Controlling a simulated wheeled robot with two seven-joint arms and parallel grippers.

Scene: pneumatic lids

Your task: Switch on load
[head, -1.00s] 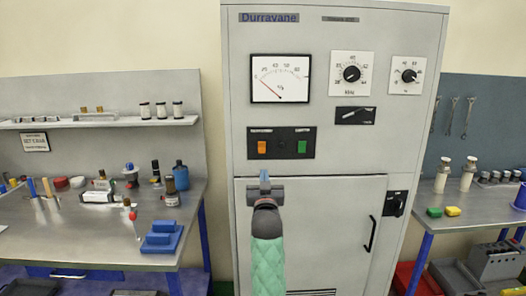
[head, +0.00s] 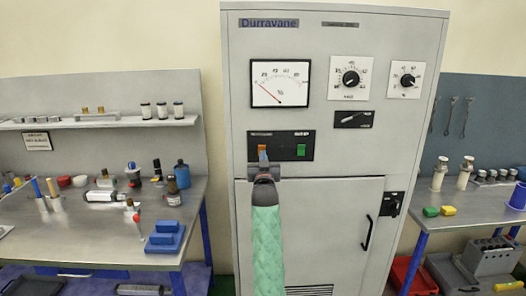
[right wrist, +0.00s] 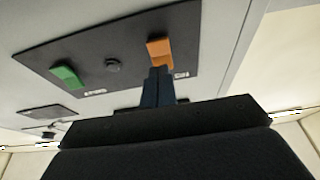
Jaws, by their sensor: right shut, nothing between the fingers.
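A grey cabinet (head: 335,90) marked Durravane stands in the middle of the head view. Its black switch panel (head: 281,134) carries an orange rocker switch (head: 262,148) on the left and a green rocker switch (head: 301,150) on the right. My right gripper (head: 263,155) is shut and empty, its fingertips at the lower part of the orange switch. In the right wrist view, the shut fingers (right wrist: 157,75) reach the orange switch (right wrist: 159,50); whether they touch is hard to tell. The green switch (right wrist: 66,76) is clear of them. My left gripper is not in view.
A door handle (head: 367,233) sticks out below. Cluttered workbenches stand on both sides of the cabinet.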

